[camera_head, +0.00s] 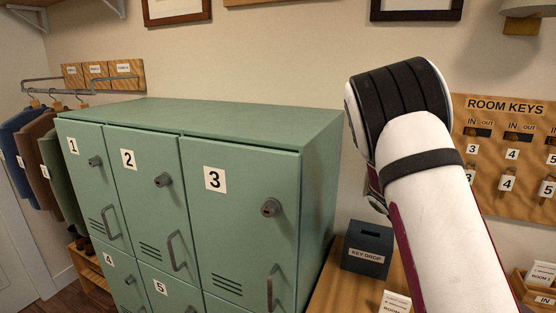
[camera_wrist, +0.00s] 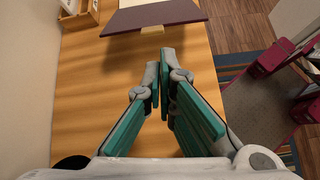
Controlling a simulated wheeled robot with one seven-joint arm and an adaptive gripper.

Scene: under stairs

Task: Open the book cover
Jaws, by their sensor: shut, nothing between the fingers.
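A dark purple-brown book (camera_wrist: 150,16) lies at the far end of the wooden desk, cut off by the top edge of the wrist view. A small tan tab (camera_wrist: 152,30) sticks out from its near edge, and a strip of white shows behind the dark cover. I cannot tell how far the cover is raised, if at all. My gripper (camera_wrist: 160,72) is shut and empty, its teal-padded fingers pointing toward the book, apart from it and just short of the tab in the picture. The book and gripper do not show in the head view.
A wooden desk (camera_wrist: 95,80) has a bare middle. A small wooden box (camera_wrist: 80,14) stands at its far left. A dark key drop box (camera_head: 367,250) stands beside green lockers (camera_head: 240,190). A room-key board (camera_head: 510,150) hangs on the wall. A maroon chair (camera_wrist: 268,55) is right of the desk.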

